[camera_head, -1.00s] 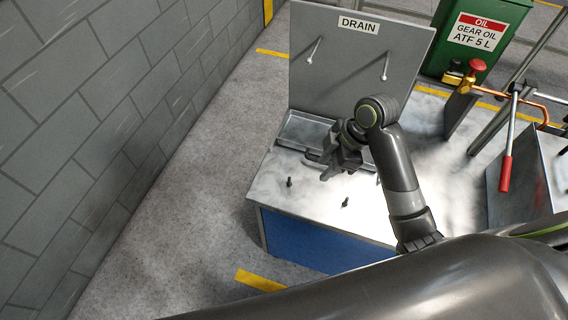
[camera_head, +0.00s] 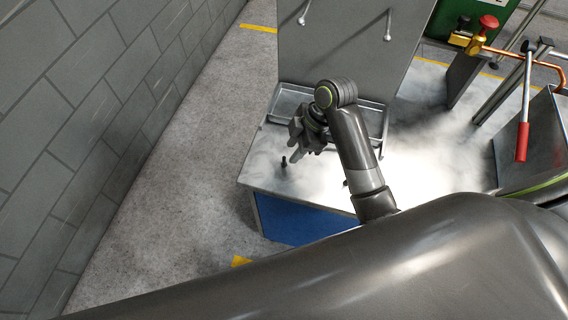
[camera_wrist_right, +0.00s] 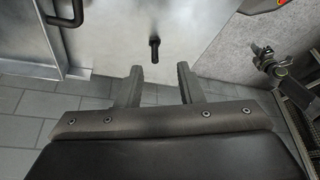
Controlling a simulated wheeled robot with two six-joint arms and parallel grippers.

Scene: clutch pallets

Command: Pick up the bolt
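A small dark bolt (camera_head: 283,162) stands on the left part of the metal bench top (camera_head: 262,172). In the right wrist view, a dark bolt (camera_wrist_right: 154,47) lies ahead of my right gripper (camera_wrist_right: 158,72), roughly in line with the gap between its fingers. The fingers are apart with nothing between them. In the head view my right gripper (camera_head: 299,148) is just to the right of the bolt and slightly above it in the picture. A second dark piece (camera_head: 346,183) is mostly hidden by my right arm. My left gripper is not in view.
The bench has a blue side (camera_head: 290,222), a tray (camera_head: 287,104) and an upright grey panel (camera_head: 335,45) with two pegs at its back. A red-handled lever (camera_head: 523,140) and copper pipe (camera_head: 520,58) are at the right. A block wall (camera_head: 100,110) is left; floor lies between.

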